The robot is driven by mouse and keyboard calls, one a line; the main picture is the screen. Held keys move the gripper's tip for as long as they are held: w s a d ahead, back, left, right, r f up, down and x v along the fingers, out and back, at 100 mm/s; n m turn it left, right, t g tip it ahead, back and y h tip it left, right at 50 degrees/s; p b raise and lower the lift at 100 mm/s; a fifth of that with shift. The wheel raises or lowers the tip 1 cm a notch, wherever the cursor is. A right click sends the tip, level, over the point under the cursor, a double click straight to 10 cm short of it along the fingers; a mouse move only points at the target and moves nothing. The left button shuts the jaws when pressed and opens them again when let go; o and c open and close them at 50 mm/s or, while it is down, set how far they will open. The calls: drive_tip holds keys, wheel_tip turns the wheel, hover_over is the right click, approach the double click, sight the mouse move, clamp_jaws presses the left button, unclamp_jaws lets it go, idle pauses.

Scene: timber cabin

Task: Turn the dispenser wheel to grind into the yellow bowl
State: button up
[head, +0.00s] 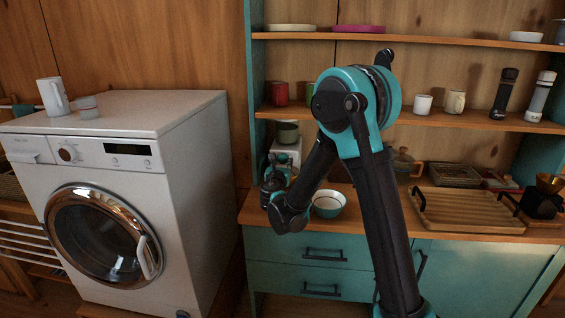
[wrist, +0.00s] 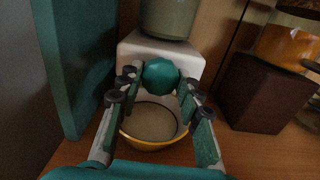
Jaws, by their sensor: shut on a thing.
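The dispenser has a white body (wrist: 150,48) with a green container (wrist: 170,18) on top; its body also shows in the head view (head: 287,152). Its teal wheel (wrist: 161,74) faces the wrist camera, and my gripper (wrist: 159,79) is shut on it, with fingers on its left and right sides. The yellow bowl (wrist: 150,142) sits under the wheel, between and below my fingers, with a pale inside. In the head view my gripper (head: 277,165) is at the dispenser's front, and I cannot make out the yellow bowl there.
A teal and white bowl (head: 329,204) stands on the counter close to my arm. A teal side panel (wrist: 75,60) is near on the left. A dark brown block (wrist: 253,95) stands to the right. A wooden tray (head: 470,211) lies farther right.

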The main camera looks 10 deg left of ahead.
drive_tip(key=shift+m, duration=1.7)
drive_tip(key=o, duration=1.2)
drive_tip(key=shift+c, duration=0.2)
drive_tip(key=shift+s, duration=0.1)
drive_tip(key=s, duration=1.1)
drive_tip(key=shift+s+a, duration=0.2)
drive_tip(key=shift+s, duration=0.2)
drive_tip(key=shift+s, duration=0.1)
